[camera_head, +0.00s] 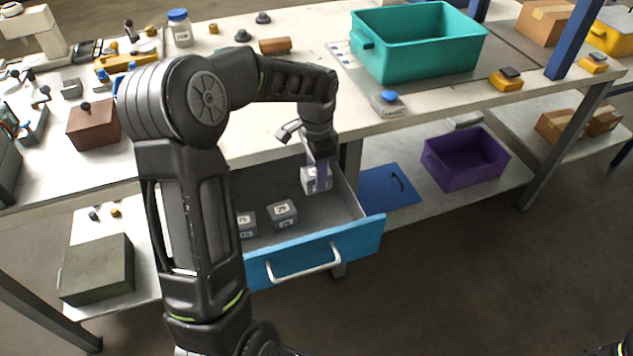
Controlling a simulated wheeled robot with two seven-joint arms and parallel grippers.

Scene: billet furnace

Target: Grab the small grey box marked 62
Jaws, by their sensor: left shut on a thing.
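My left gripper (318,166) reaches down into the open blue-fronted drawer (317,254). It is shut on a small grey box (309,183) at the drawer's back right; the fingers cover part of its faces and I cannot read its mark. Two other small grey boxes stay in the drawer: one marked 29 (283,212) near the middle and one that seems marked 75 (246,222) at the left, partly hidden by my arm. My right gripper is not in view; only a bit of dark arm shows at the bottom right corner.
A teal bin (415,62) stands on the bench top above the drawer. A purple bin (466,158) and a blue mat (389,188) lie on the lower shelf to the right. A brown block (93,124) and a jar (180,30) stand on the bench at left.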

